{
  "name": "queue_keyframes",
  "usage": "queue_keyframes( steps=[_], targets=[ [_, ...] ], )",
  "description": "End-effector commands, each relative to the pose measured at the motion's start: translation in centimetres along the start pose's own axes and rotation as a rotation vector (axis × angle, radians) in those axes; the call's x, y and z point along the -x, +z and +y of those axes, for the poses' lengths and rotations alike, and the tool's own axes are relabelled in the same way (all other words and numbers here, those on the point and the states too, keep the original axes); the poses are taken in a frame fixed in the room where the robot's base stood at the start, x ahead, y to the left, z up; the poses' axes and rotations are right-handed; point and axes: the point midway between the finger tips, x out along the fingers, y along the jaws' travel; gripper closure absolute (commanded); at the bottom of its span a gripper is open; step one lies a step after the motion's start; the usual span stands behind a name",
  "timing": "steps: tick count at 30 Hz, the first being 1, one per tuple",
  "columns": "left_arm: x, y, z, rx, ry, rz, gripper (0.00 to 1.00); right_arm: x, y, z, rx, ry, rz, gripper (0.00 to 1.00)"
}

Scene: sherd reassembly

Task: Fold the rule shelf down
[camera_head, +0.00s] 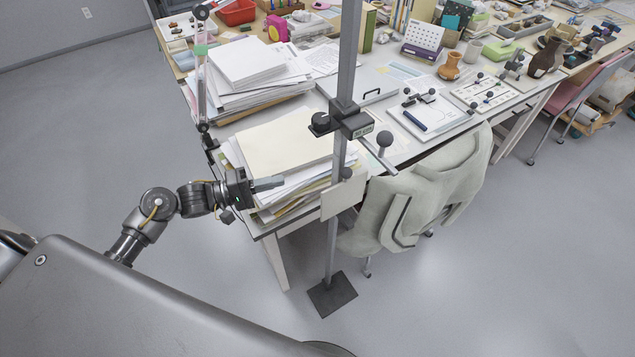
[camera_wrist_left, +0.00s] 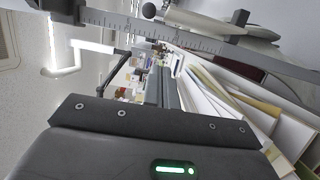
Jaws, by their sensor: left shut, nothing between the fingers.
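The rule is a tall grey upright (camera_head: 348,60) on a dark square base (camera_head: 332,294) at the desk corner. A black clamp (camera_head: 350,122) with knobs sits on it. My left gripper (camera_head: 268,184) is shut and empty, left of the upright and apart from the plate. In the left wrist view the graduated rule (camera_wrist_left: 180,33) crosses the top, beyond the shut fingers (camera_wrist_left: 163,88). My right gripper is out of view.
A paper stack (camera_head: 285,145) lies on the desk close behind my left gripper. A chair with a pale garment (camera_head: 420,200) stands right of the upright. A lamp-like arm (camera_head: 201,85) rises at the desk's left edge. The floor in front is clear.

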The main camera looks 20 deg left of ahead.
Motion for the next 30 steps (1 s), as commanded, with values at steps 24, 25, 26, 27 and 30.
queue_keyframes(
  steps=[24,25,26,27,30],
  targets=[
    [-10.7,2.3,0.3,-0.002,-0.001,0.001,1.0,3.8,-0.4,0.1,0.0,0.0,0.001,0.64],
    [-10.8,2.6,0.3,-0.002,0.0,0.001,1.0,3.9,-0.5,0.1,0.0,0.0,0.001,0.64],
    [-10.8,2.9,0.2,-0.002,0.0,0.001,1.0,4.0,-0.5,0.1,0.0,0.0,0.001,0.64],
    [-10.9,3.2,0.2,-0.002,0.0,0.002,1.0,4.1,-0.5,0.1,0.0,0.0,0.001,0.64],
    [-11.0,3.6,0.1,-0.003,-0.001,0.003,1.0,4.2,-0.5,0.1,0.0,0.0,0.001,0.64]
  ],
)
